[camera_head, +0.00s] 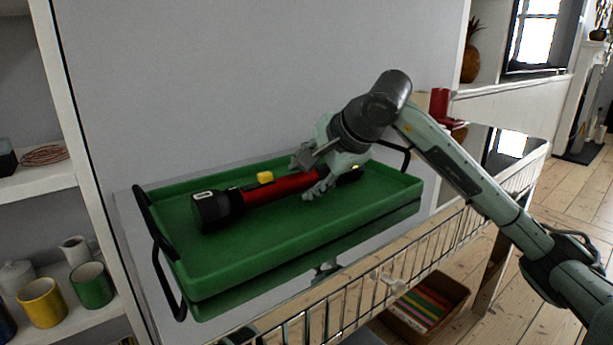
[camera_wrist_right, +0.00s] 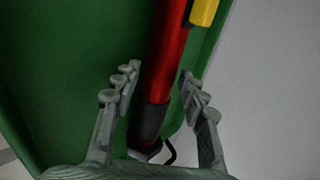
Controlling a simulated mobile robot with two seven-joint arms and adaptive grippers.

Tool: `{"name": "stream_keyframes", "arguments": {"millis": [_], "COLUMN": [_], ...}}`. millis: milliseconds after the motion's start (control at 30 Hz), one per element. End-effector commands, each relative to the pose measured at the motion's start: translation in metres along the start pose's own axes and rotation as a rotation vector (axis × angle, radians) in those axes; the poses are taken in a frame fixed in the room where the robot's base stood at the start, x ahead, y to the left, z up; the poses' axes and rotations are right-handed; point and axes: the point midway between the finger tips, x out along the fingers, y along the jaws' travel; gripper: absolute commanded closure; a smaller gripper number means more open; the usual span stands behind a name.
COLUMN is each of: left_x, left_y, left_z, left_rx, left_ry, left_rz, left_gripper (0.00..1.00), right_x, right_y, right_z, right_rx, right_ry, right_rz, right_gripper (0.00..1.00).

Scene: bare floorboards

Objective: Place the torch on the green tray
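The torch (camera_head: 282,187) has a red body, a black head at the left and a yellow switch. It lies lengthwise over the green tray (camera_head: 330,225) and appears to rest on its floor. My right gripper (camera_head: 308,174) is at the torch's tail half, with one finger on each side. In the right wrist view, the red body (camera_wrist_right: 166,55) passes between the spread fingers, with gaps on both sides, above the tray (camera_wrist_right: 60,60). The gripper hides part of the tail in the head view. My left gripper is not in view.
The tray has black handles at both ends and sits on a glossy surface with a wire rail (camera_head: 425,243) along the front. A wall stands close behind. A red object (camera_head: 439,102) stands at the back right. Mugs (camera_head: 92,285) are on a shelf at left.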

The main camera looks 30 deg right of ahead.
Motion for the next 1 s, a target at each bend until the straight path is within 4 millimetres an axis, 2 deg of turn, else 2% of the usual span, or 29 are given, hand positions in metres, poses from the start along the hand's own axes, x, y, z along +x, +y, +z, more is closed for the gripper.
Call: {"name": "stream_keyframes", "arguments": {"millis": [167, 267, 700, 833, 1000], "left_x": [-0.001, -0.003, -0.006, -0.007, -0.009], "left_y": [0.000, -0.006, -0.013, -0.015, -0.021], "left_z": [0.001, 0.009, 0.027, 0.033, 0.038], "left_rx": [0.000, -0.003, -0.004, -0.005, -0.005], "left_ry": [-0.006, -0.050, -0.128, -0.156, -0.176], "left_rz": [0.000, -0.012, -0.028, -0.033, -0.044], "left_gripper": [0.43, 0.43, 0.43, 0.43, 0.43], "right_x": [-0.001, -0.003, -0.096, -0.113, -0.121], "right_y": [-0.001, -0.003, -0.003, -0.002, -0.002], "right_z": [0.000, 0.000, -0.001, -0.001, 0.000], "right_rx": [0.000, 0.000, -0.001, -0.001, 0.001], "right_ry": [0.000, 0.000, 0.003, 0.002, 0.001], "right_rz": [0.000, 0.000, -0.003, -0.002, 0.000], "right_gripper": [0.58, 0.58, 0.58, 0.58, 0.58]}}
